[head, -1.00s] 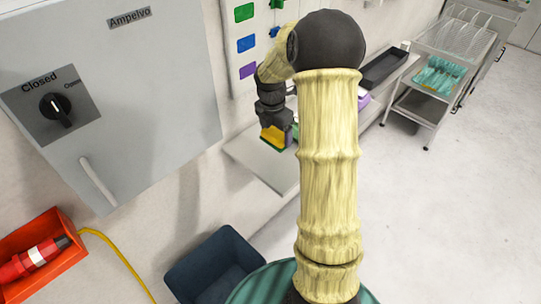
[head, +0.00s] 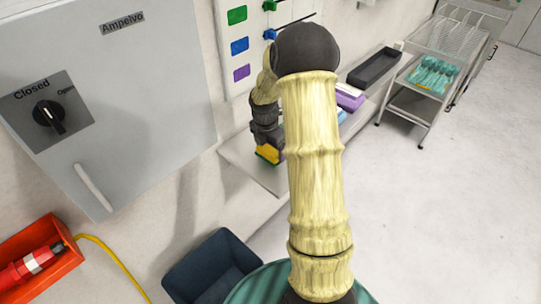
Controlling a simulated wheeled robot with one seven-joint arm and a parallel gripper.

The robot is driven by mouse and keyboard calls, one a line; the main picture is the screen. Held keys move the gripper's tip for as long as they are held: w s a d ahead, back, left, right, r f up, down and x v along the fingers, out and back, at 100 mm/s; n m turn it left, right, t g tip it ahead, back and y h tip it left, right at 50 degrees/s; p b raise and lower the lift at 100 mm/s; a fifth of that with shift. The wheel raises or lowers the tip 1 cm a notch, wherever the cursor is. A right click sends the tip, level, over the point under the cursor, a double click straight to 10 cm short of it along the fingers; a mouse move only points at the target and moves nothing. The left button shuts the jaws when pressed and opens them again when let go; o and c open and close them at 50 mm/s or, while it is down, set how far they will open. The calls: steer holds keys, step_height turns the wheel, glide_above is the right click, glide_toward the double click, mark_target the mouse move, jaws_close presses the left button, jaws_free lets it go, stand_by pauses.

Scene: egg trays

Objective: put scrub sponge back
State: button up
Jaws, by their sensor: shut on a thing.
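The scrub sponge (head: 267,154), yellow with a green layer along its bottom, is at the end of my arm over the pale wall shelf (head: 246,170). My dark gripper (head: 268,145) points down and is shut on the sponge. The fingertips are small and partly hidden, and my pale arm covers the area just to the right. I cannot tell whether the sponge touches the shelf or hangs just above it.
Purple (head: 349,100) and pale items lie farther along the shelf, before a black tray (head: 374,68). A wall board (head: 275,55) carries coloured squares. A wire-rack cart (head: 425,95) stands at right. A dark blue bin (head: 212,268) and an orange box (head: 62,268) are below.

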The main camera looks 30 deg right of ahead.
mark_target(271, 156)
steer(key=shift+s, duration=0.1)
steer(key=shift+f, duration=0.1)
step_height(271, 156, down, 3)
steer(key=shift+f, duration=0.15)
steer(key=shift+d+f, duration=0.1)
steer(key=shift+c, duration=0.4)
steer(key=shift+s, duration=0.15)
steer(key=o, duration=1.1)
